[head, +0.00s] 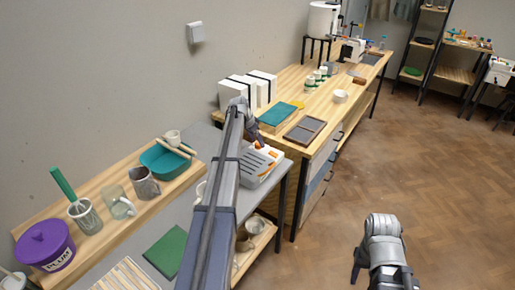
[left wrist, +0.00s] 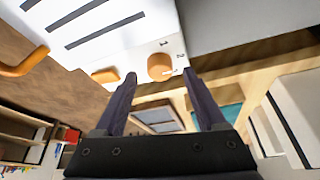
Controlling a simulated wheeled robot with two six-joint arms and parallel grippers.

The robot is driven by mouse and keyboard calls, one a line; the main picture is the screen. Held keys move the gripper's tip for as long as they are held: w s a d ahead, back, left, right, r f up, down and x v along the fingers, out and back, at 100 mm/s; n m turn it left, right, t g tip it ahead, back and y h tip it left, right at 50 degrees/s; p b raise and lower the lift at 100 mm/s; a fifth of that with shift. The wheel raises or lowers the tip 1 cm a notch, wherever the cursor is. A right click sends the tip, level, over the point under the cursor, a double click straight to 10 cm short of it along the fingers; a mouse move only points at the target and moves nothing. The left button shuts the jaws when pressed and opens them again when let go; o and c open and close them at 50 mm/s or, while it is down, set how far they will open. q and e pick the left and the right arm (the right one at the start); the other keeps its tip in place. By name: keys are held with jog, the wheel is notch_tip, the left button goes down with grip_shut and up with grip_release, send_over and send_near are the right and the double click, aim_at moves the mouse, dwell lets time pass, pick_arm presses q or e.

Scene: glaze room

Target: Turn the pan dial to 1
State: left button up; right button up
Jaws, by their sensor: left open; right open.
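A white appliance (head: 258,167) with a grey slotted top and orange parts stands at the right end of the grey table. In the left wrist view its white face (left wrist: 110,30) shows black slots and a round orange dial (left wrist: 160,66). The numbers 1 and 2 are printed beside the dial; a pale mark lies at its right edge, but I cannot tell the exact setting. My left gripper (left wrist: 160,80) is open, its fingertips either side of the dial with visible gaps. In the head view this gripper (head: 259,141) is at the appliance's far edge. My right gripper (head: 358,266) is low over the floor, away from the table.
An orange tab (left wrist: 105,75) and an orange handle (left wrist: 24,62) sit on the appliance left of the dial. A wooden workbench (head: 290,105) with a grey tray (head: 305,131) stands behind. A teal basin (head: 165,161) and a purple bucket (head: 45,245) are on the wooden shelf at left.

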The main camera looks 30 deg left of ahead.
pick_arm(q)
jog(key=shift+b+x, duration=0.4)
jog(key=shift+x, duration=0.45)
grip_shut()
